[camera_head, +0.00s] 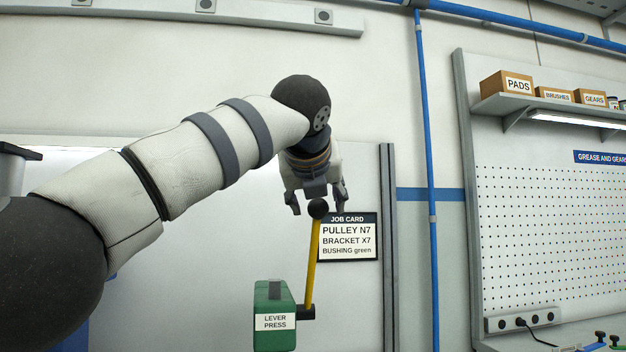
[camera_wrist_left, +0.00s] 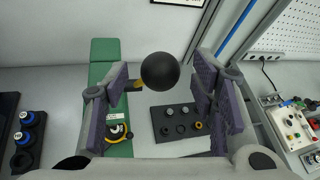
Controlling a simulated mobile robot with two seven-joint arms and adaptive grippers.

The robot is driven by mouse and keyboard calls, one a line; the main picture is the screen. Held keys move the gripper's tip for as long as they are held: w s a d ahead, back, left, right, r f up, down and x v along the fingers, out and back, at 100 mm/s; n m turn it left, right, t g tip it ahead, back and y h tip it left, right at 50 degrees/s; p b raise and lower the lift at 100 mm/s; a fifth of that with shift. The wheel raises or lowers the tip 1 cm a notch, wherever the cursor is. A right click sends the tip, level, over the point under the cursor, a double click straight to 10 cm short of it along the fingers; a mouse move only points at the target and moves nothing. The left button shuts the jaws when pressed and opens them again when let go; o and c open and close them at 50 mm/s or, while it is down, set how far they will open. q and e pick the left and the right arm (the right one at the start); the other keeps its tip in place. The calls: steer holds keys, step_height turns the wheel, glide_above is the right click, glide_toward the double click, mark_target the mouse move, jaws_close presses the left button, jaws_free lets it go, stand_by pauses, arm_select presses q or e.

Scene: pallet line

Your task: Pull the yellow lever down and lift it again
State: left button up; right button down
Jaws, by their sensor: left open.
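The yellow lever (camera_head: 313,258) stands nearly upright on the right side of the green lever press (camera_head: 274,330), with a black ball knob (camera_head: 318,208) at its top. My left gripper (camera_head: 319,203) is open, pointing down, with its fingers on either side of the knob. In the left wrist view the knob (camera_wrist_left: 160,71) appears between the two open fingers (camera_wrist_left: 165,100), with visible gaps on both sides. The green press (camera_wrist_left: 105,70) is below, and most of the lever is hidden behind the knob. My right gripper is not in view.
A job card (camera_head: 348,237) hangs on the wall behind the lever. In the left wrist view, a dark tray (camera_wrist_left: 172,132) with small round parts lies below, a control box (camera_wrist_left: 292,130) is at right, and a dark holder (camera_wrist_left: 28,140) is at left. A pegboard (camera_head: 550,235) stands at right.

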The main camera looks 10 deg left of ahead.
arm_select(q)
steer(key=v, duration=0.9)
steer(key=shift+s, duration=0.2)
steer(key=shift+r, duration=0.1)
